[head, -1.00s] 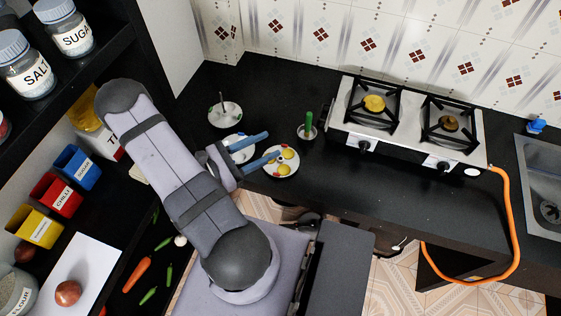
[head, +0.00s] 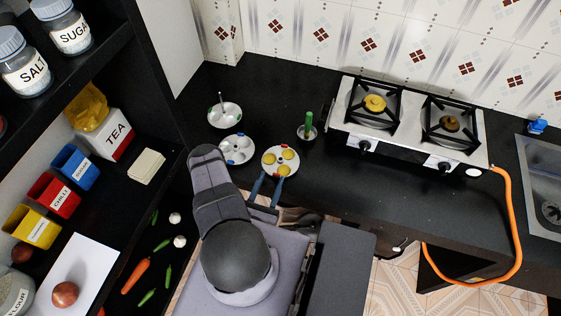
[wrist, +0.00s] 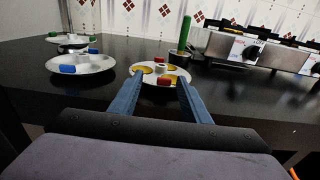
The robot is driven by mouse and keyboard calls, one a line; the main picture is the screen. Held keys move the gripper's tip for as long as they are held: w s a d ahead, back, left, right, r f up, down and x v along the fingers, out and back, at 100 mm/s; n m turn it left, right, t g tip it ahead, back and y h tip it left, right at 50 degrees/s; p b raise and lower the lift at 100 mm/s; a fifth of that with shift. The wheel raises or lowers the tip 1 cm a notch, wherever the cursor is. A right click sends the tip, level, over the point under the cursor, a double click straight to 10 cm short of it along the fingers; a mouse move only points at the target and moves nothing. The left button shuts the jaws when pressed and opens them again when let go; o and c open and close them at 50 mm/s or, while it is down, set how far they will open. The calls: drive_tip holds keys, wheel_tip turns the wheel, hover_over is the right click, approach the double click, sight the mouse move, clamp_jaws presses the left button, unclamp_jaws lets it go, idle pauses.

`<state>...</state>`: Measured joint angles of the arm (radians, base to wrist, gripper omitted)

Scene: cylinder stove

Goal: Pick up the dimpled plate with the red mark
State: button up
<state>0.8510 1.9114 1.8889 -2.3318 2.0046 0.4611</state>
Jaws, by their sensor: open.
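The dimpled plate with red marks (head: 279,162) lies on the black counter near its front edge, with several yellow pieces in its dimples. In the wrist view the plate (wrist: 161,70) lies straight ahead and shows red marks at its near and far sides. My gripper (head: 272,176) is open and empty, its two blue fingers pointing at the plate's near side. In the wrist view the fingertips (wrist: 160,77) flank the plate's near red mark; whether they touch the plate I cannot tell.
A blue-marked plate (head: 237,149) sits just left, and a green-marked plate (head: 225,116) with an upright spoon-like handle lies behind it. A small cup with a green handle (head: 308,131) stands behind right. The stove (head: 410,122) is further right. The counter between is clear.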

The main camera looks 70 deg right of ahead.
sight(279, 162)
drive_tip(key=shift+d, duration=1.05)
drive_tip(key=shift+d, duration=0.15)
drive_tip(key=shift+d, duration=0.3)
drive_tip(key=d+b, duration=0.2)
drive_tip(key=shift+s+d+f, duration=0.15)
drive_tip(key=shift+d+f, duration=0.2)
drive_tip(key=shift+d+b, duration=0.4)
drive_tip(key=shift+b, duration=0.8)
drive_tip(key=shift+d+r+b, duration=0.2)
drive_tip(key=shift+d+b, duration=0.2)
drive_tip(key=shift+b, duration=0.4)
clamp_jaws()
